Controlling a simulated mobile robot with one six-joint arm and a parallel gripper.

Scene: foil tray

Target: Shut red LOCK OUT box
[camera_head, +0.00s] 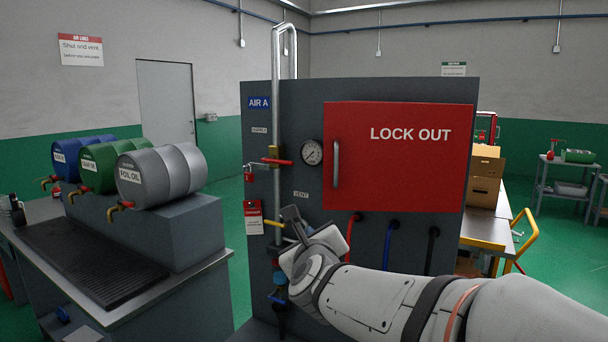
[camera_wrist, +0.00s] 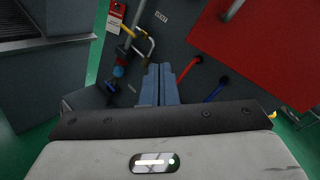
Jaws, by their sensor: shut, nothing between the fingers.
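The red LOCK OUT box (camera_head: 400,165) is on the upper right of the dark grey panel. Its flat red front carries a vertical metal handle (camera_head: 336,164) near its left edge. I see no gap along its edges, but cannot tell for sure whether it is fully shut. In the wrist view the red front (camera_wrist: 262,50) fills the upper right, with part of the handle (camera_wrist: 233,10). My gripper (camera_head: 291,213) is below and left of the box, in front of the panel and apart from the handle. Its fingers (camera_wrist: 159,70) are together and empty.
A pipe (camera_head: 276,110) with a gauge (camera_head: 312,152), a red-handled valve (camera_head: 277,161) and a hanging tag (camera_head: 253,217) is left of the box. Red, blue and black hoses (camera_head: 391,240) hang below it. A bench with drums (camera_head: 160,175) stands left; a cart with cartons (camera_head: 486,180) stands right.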

